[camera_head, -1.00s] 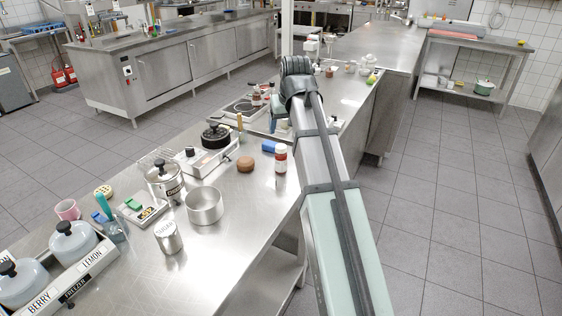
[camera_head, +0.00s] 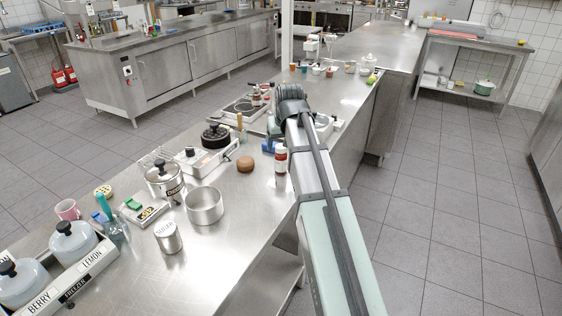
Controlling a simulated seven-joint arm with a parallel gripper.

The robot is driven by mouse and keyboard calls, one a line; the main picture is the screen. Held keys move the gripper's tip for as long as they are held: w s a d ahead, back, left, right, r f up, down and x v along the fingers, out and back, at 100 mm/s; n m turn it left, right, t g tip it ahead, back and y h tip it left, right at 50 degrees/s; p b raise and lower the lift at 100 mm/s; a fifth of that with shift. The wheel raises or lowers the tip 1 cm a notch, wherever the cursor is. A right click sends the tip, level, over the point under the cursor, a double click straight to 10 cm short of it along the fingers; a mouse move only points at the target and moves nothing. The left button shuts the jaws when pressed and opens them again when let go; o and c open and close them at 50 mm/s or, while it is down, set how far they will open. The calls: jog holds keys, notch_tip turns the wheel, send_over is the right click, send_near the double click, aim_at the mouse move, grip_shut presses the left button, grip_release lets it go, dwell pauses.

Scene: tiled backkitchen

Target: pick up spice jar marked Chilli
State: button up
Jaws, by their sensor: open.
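A small jar with a red and white body (camera_head: 281,160) stands on the steel counter, right against the left edge of my arm in the picture. Its label is too small to read. Other small red-and-white jars (camera_head: 257,96) stand farther back by the hob; no Chilli marking is readable on any of them. My gripper (camera_head: 271,129) hangs from the bent wrist at the arm's far end, above the counter and beyond the near jar. It is open, and I see nothing held in it. The fingertips are small and partly unclear.
A black-lidded appliance (camera_head: 215,136), an open pot (camera_head: 204,206) and a sugar canister (camera_head: 168,238) stand to the left. The counter (camera_head: 235,236) is bare at the front right.

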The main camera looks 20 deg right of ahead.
aim_at(281, 146)
jog(key=shift+x, duration=2.5)
jog(key=shift+c, duration=0.3)
jog(key=shift+r, duration=0.1)
jog(key=c, duration=1.2)
jog(key=shift+o, duration=0.2)
